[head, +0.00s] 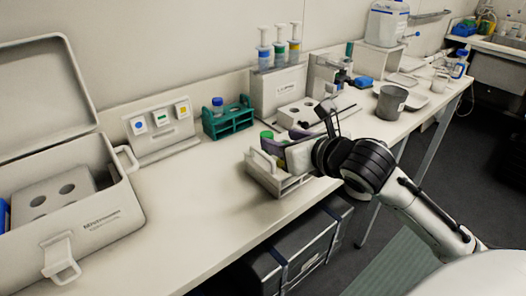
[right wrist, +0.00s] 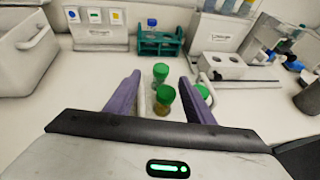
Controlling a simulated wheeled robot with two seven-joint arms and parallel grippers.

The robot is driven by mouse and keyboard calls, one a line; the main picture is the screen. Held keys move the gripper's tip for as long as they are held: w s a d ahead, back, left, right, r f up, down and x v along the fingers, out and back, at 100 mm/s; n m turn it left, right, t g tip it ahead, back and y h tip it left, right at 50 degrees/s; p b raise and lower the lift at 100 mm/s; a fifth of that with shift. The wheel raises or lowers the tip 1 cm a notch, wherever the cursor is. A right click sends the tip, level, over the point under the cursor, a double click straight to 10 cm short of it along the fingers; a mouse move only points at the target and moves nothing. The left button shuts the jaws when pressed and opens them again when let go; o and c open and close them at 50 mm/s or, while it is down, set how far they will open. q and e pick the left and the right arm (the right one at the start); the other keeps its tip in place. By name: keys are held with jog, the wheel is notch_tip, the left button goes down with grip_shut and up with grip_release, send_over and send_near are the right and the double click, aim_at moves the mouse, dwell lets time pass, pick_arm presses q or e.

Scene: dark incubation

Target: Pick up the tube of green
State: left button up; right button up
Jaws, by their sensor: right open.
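Several green-capped tubes stand close together in the right wrist view: one farther back (right wrist: 161,72), one nearer with brownish contents (right wrist: 165,97), and one partly hidden behind the right finger (right wrist: 204,91). They stand in a white carrier with a handle (head: 262,161) near the table's front edge. My right gripper (right wrist: 160,80) is open, its purple fingers on either side of the two middle tubes; contact cannot be told. In the head view the right gripper (head: 284,139) is over the carrier and hides most of the tubes. My left gripper is not in view.
A teal rack (head: 229,121) with a blue-capped tube (head: 217,102) stands behind. A panel with coloured labels (head: 161,124), an open white case (head: 85,215) and a grey cup (head: 391,102) are around. The table between case and carrier is clear.

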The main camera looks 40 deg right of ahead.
aim_at(268, 135)
jog(key=shift+p+x, duration=0.3)
jog(key=shift+x, duration=3.05)
jog(key=shift+d, duration=0.2)
grip_shut()
